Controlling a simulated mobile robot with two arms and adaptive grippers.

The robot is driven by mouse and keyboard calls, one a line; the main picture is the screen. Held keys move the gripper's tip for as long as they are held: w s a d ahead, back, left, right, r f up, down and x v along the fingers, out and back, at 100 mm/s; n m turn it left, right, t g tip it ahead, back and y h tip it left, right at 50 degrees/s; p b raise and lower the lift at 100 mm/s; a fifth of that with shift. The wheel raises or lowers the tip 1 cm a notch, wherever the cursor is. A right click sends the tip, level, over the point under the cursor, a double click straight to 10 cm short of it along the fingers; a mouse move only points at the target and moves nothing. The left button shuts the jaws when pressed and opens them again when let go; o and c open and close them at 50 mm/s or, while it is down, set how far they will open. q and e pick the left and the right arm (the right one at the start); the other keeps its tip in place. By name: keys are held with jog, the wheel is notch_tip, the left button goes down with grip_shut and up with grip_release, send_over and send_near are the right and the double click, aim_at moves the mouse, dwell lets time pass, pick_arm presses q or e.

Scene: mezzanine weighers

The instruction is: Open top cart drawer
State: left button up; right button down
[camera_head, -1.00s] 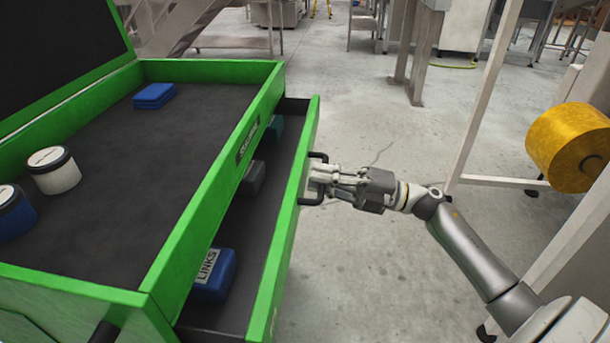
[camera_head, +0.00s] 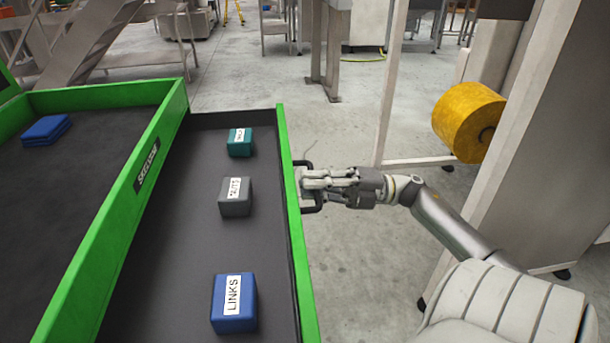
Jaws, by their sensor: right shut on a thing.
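The green cart (camera_head: 105,235) stands at the left, and its top drawer (camera_head: 290,235) is pulled well out to the right. Inside the drawer lie a teal box (camera_head: 240,147), a grey box (camera_head: 236,205) and a blue box (camera_head: 233,315) labelled LINKS. A black handle (camera_head: 309,207) sits on the outer face of the drawer front. My right gripper (camera_head: 309,187) is shut on this handle, with its arm reaching in from the right. My left gripper is not in view.
A blue block stack (camera_head: 46,130) lies on the cart's dark top. A yellow roll (camera_head: 468,121) hangs on a pale frame at the right. A grey post (camera_head: 326,50) stands at the back. Grey floor (camera_head: 365,255) is clear beside the drawer.

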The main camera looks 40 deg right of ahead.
jog(key=c, duration=1.6)
grip_release()
jog(key=shift+c, duration=0.2)
jog(key=shift+o, duration=0.8)
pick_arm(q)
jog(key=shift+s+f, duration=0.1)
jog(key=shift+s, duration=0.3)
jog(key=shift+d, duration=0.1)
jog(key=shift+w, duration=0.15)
pick_arm(e)
jog(key=v, duration=1.2)
